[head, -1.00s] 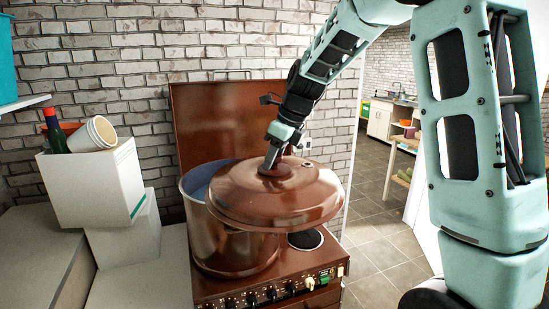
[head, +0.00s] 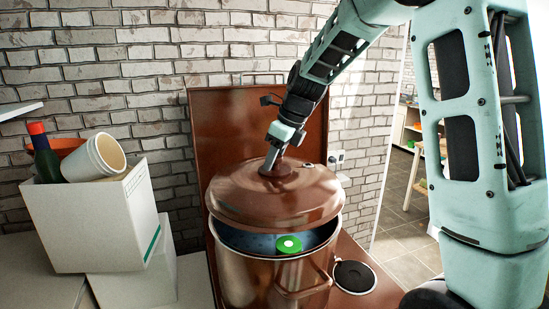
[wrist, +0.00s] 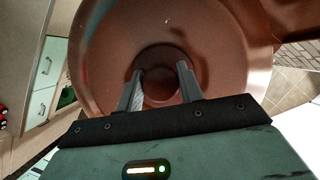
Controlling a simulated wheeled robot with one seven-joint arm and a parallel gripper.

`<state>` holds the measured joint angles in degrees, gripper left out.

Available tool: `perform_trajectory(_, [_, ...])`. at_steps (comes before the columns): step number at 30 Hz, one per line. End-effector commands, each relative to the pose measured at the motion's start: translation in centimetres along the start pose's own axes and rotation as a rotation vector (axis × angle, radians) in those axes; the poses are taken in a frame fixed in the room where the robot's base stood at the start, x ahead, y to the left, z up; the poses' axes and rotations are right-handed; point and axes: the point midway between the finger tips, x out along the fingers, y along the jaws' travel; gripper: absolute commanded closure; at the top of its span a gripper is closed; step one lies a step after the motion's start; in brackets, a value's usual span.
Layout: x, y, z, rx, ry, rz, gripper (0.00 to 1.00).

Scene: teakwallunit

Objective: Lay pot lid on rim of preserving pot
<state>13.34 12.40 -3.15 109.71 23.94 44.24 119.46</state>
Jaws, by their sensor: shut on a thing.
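The pot lid (head: 250,205) is a brown-red metal disc with a knob at its top. My gripper (head: 270,168) is shut on the lid's knob, and the wrist view also shows my gripper's two fingers (wrist: 160,88) on either side of it. The preserving pot (head: 245,270), a tall brown pot with a blue inside and a side handle, stands on the stove. The lid is above the pot's mouth, over its back and middle part. A gap shows at the front, with a green ring-shaped thing (head: 289,245) there. Whether the lid's back edge touches the rim is hidden.
The stove (head: 375,270) has a bare hotplate (head: 354,277) right of the pot, and its raised brown cover (head: 215,125) stands behind. A brick wall is behind.

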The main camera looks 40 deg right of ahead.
Motion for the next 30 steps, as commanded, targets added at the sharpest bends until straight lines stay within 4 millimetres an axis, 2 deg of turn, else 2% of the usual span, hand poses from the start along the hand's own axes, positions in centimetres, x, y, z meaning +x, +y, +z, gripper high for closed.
perform_trajectory(14, [-0.4, 0.0, 0.2, -0.001, -0.005, -0.002, 1.0])
perform_trajectory(30, [4.2, 0.0, -1.7, -0.001, -0.004, -0.002, 1.0])
